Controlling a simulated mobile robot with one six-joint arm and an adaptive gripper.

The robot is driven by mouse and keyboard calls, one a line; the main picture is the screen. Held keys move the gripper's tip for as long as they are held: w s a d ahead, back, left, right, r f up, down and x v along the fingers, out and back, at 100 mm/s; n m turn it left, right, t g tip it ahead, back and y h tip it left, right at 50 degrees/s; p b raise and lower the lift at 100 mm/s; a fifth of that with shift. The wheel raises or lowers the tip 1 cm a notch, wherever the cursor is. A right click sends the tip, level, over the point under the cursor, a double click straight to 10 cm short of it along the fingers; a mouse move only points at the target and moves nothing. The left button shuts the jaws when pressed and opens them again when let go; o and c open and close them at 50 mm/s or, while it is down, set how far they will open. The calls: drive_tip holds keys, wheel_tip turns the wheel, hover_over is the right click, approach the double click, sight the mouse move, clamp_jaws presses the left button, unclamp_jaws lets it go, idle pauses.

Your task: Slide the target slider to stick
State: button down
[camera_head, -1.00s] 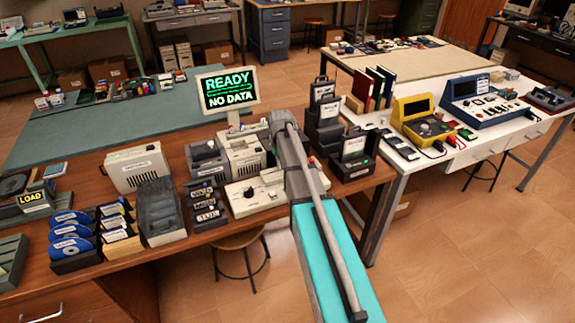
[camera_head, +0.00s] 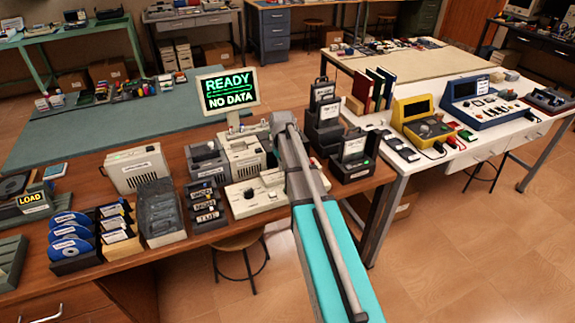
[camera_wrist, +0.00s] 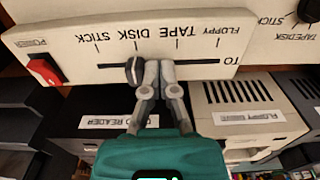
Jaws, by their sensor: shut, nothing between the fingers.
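The target slider's dark knob (camera_wrist: 135,70) sits in a slot of the white selector panel (camera_wrist: 65,55) in the wrist view, where the lettering is upside down. The knob is in line with the DISK mark; the STICK label lies to its left, TAPE and FLOPPY to its right. My gripper (camera_wrist: 160,66) is shut and empty, its fingertips just right of the knob, close against it; I cannot tell if they touch. In the head view the white panel (camera_head: 243,205) stands on the wooden bench, partly behind my arm, which hides the gripper.
A red POWER switch (camera_wrist: 44,70) is at the panel's left in the wrist view. A floppy drive (camera_wrist: 250,115) stands beside my gripper. In the head view a monitor (camera_head: 228,92) reads READY, NO DATA. Racks (camera_head: 205,205) and a black box (camera_head: 352,165) flank the panel.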

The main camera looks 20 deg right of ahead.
drive_tip(key=shift+d, duration=1.45)
idle(0.6)
drive_tip(key=shift+a, duration=0.3)
idle(0.5)
drive_tip(key=shift+r, duration=0.15)
wheel_tip(320, 180, up, 7)
drive_tip(key=p, duration=0.7)
idle(0.3)
drive_tip(key=s+a, duration=1.7)
drive_tip(key=s, duration=0.4)
drive_tip(key=shift+s, duration=0.1)
idle(0.8)
